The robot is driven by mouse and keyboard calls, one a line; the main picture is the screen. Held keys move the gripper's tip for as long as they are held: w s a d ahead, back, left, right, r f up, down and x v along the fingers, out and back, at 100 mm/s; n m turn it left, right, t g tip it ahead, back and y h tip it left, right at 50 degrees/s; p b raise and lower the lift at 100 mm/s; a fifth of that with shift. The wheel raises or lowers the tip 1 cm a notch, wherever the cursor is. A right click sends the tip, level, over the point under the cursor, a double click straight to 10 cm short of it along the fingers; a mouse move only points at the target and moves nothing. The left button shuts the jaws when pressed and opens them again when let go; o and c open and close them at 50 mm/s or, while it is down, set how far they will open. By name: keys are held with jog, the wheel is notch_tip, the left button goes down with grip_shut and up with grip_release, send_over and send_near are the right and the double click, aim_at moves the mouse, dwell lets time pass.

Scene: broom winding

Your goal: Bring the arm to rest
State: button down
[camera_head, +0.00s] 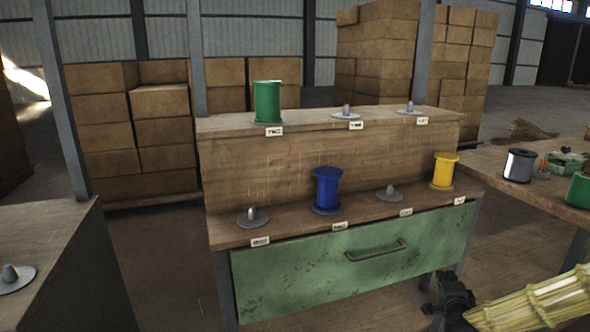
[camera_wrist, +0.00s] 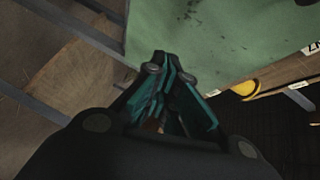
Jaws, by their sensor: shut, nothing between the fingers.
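My gripper (camera_head: 450,292) shows at the lower right of the head view, black, in front of the green drawer (camera_head: 350,262) of the wooden shelf unit. In the wrist view my gripper (camera_wrist: 168,66) is shut and empty, its teal-lined fingers pointing toward the green drawer front (camera_wrist: 205,30). I cannot tell the exact gap to the drawer.
The shelf holds a green spool (camera_head: 267,102), a blue spool (camera_head: 327,189), a yellow spool (camera_head: 444,171) and several empty pegs. A bound straw bundle (camera_head: 535,304) lies right of my gripper. A side table (camera_head: 488,168) stands right, another table (camera_head: 62,240) left.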

jog(key=s+a+f+n+g+y, duration=0.3)
jog(key=s+a+f+n, duration=0.2)
jog(key=s+a+f, duration=0.5)
jog(key=s+a+f+n+g+y, duration=0.4)
jog(key=s+a+f, duration=0.4)
jog(key=f, duration=0.4)
jog(key=s+a+f+n+g+h, duration=0.1)
jog(key=s+a+f+n+g, duration=0.15)
jog(key=s, duration=0.75)
jog(key=s+a+f+n+g, duration=0.1)
jog(key=s+f+n+g, duration=0.25)
jog(key=s, duration=0.55)
jog(key=s+a+f+n+g+h, duration=0.1)
jog(key=s+f+n+g, duration=0.2)
jog(key=s, duration=0.7)
notch_tip(320, 180, up, 25)
jog(key=w+p, duration=0.1)
jog(key=p, duration=2.4)
jog(key=shift+a+f+n+t, duration=0.15)
jog(key=shift+a+n+t, duration=0.05)
jog(key=shift+n+t, duration=0.2)
